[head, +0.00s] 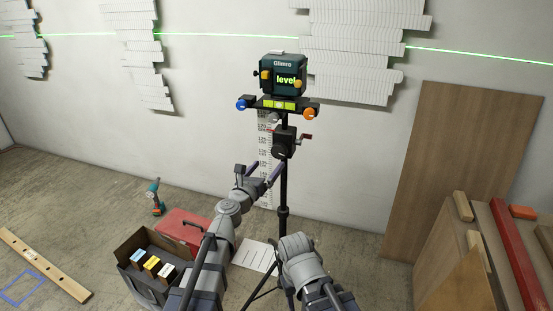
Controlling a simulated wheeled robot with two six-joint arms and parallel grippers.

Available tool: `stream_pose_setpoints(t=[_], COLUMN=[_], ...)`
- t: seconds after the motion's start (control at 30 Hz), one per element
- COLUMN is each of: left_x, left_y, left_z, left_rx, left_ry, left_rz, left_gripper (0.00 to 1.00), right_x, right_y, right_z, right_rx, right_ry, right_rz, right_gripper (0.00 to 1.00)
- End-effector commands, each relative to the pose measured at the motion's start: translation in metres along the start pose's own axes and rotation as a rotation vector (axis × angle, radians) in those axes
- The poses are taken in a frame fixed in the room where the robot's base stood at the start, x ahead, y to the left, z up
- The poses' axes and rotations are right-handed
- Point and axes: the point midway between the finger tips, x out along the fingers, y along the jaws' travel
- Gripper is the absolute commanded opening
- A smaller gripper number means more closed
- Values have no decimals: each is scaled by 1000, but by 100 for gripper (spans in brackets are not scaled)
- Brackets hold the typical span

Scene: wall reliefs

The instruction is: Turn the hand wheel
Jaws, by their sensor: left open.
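A teal laser level (284,76) with a lit green "level" display stands on top of a black tripod (283,190). Below its mounting bar, a black housing (284,142) on the post carries a small crank with a red grip (305,137) at its right side. No full round hand wheel can be made out; this crank is the closest match. My left gripper (264,173) is open and empty, below and slightly left of the housing, apart from it in the picture. My right arm reaches in at the bottom centre; no right fingers show.
The mounting bar has a blue knob (242,104) and an orange knob (311,112). A measuring scale (265,160) stands behind the post. An open dark case (141,282) and red toolbox (184,227) lie left. Boards (455,165) lean right.

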Motion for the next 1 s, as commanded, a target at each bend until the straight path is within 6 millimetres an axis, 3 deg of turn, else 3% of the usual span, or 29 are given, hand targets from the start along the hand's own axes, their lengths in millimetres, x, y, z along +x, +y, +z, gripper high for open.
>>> stream_pose_setpoints(t=[0.27, 0.7, 1.0], left_x=[14, 75, 78], left_y=[0, -1, -1], left_z=[0, 0, 0], left_rx=[3, 6, 6], left_ry=[1, 1, 1], left_rz=[-3, -3, -2], left_gripper=[98, 98, 98], right_x=[0, 0, 0], right_y=[0, 0, 0], right_z=[0, 0, 0], right_rx=[0, 0, 0], right_ry=[0, 0, 0], right_rz=[0, 0, 0], right_gripper=[50, 50, 50])
